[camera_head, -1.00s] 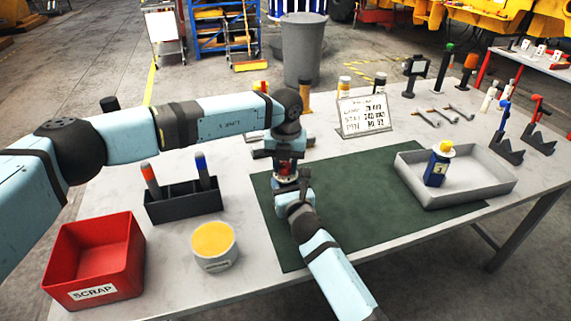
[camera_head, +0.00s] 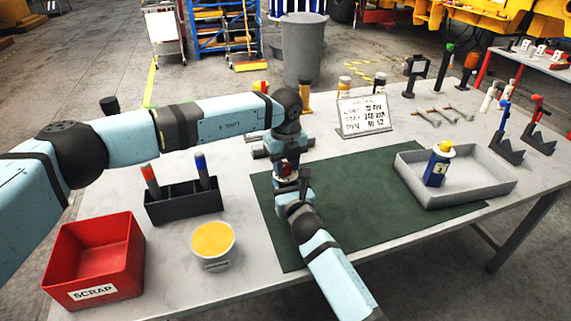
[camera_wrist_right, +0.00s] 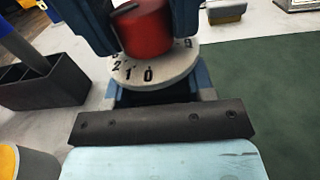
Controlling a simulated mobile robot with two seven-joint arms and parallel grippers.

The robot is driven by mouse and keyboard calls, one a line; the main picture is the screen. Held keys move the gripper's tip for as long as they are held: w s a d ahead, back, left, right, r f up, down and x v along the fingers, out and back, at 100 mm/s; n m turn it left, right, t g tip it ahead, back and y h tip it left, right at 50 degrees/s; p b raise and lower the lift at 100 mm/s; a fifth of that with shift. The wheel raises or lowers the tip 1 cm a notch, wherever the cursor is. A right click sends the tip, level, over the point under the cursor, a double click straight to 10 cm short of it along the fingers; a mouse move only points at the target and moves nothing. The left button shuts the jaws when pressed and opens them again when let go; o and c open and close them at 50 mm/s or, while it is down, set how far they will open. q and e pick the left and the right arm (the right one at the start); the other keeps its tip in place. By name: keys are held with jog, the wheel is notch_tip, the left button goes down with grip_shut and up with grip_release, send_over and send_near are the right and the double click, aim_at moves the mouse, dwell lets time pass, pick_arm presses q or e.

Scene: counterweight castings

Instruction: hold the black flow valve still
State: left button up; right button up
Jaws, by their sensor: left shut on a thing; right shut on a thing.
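The black flow valve (camera_wrist_right: 152,96) shows in the right wrist view as a dark body below a pale numbered dial (camera_wrist_right: 165,70). A red knob (camera_wrist_right: 146,30) sits on top of the dial. My right gripper (camera_head: 290,187) is shut on the valve body, with a blue finger on either side of it. My left gripper (camera_head: 287,167) comes from above and is shut on the red knob, with its fingers on both sides. In the head view the grippers hide most of the valve, which is above the left part of the green mat (camera_head: 380,213).
A red scrap bin (camera_head: 66,252), a yellow-topped tub (camera_head: 212,262) and a dark holder with markers (camera_head: 186,206) stand to the left. A grey tray (camera_head: 480,190) with a blue bottle (camera_head: 437,168) stands right. A sign (camera_head: 364,116) stands behind. The mat's middle is clear.

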aim_at(285, 165)
pick_arm(q)
jog(key=shift+r, duration=0.1)
jog(key=o, duration=0.9)
jog(key=shift+o, duration=0.2)
notch_tip(285, 165, up, 12)
pick_arm(e)
jog(key=o, duration=1.4)
jog(key=shift+c, duration=0.2)
